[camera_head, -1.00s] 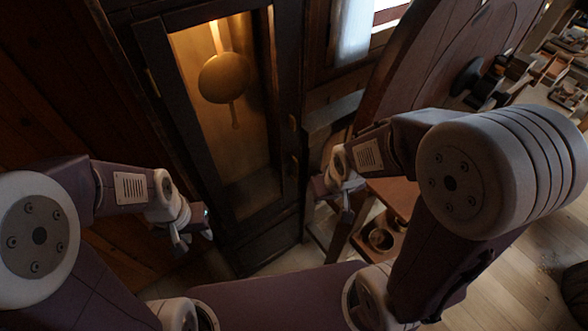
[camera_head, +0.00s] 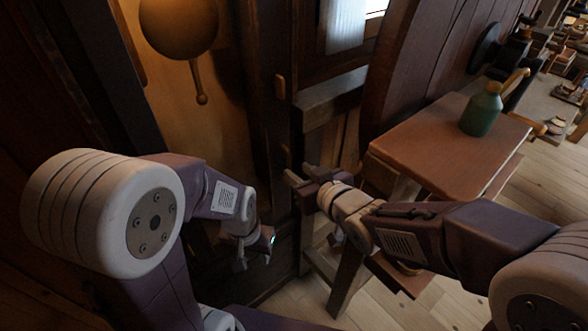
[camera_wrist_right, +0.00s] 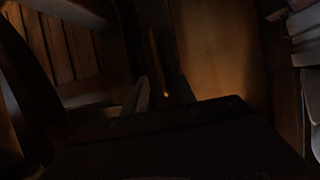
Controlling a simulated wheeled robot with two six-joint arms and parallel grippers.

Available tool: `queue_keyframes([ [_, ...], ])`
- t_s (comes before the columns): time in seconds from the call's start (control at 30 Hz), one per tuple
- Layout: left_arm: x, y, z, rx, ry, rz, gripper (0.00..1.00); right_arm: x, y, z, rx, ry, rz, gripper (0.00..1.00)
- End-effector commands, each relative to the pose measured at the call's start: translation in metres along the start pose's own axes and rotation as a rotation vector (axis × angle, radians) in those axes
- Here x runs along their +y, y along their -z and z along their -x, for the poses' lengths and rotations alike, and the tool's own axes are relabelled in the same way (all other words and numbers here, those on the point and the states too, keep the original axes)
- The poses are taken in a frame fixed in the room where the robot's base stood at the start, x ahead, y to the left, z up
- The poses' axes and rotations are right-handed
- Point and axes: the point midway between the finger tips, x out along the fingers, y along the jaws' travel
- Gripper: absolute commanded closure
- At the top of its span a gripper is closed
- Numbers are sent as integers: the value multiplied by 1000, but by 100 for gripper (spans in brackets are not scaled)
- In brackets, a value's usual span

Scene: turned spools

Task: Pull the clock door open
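The clock door is a tall dark wood frame (camera_head: 268,75) around glass, with a brass pendulum (camera_head: 178,25) lit in amber behind it. It looks shut. A small brass piece (camera_head: 280,87) sits at the frame's right side. My right gripper (camera_head: 300,174) has its fingers apart, close to the door's right edge and below the brass piece; contact cannot be told. In the dark right wrist view, one finger (camera_wrist_right: 141,96) shows near a small glowing spot and the amber panel (camera_wrist_right: 215,50). My left gripper (camera_head: 255,252) is open and empty in front of the clock's lower part.
A small wooden table (camera_head: 450,145) with a green bottle (camera_head: 481,110) stands right of the clock, close to my right arm. A large curved wooden panel (camera_head: 420,60) rises behind it. Wooden floor (camera_head: 555,190) is open at the right.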

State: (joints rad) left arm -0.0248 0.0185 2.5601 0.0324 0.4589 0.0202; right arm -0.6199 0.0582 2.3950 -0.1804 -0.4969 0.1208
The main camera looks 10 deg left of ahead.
Motion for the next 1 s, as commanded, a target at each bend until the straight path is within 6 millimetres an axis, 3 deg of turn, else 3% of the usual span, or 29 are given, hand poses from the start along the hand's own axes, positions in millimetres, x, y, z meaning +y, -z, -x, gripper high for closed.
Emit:
queue_keyframes([
  [0.1,0,-1,-8,0,0,0,64,0,-4,-28,-3,0,0,67],
  [0.3,0,-1,-12,0,0,0,64,0,-2,-57,-1,0,-1,67],
  [0.63,0,-1,-12,0,0,0,64,0,-1,-63,-1,-1,-1,67],
  [0.73,0,-1,-12,0,0,0,64,0,-1,-63,-2,-1,-1,95],
  [0.77,0,-1,-12,0,0,0,64,0,-1,-63,-2,-1,-1,100],
  [1.0,0,-1,-12,0,0,0,64,0,-1,-63,-2,-1,-1,100],
])
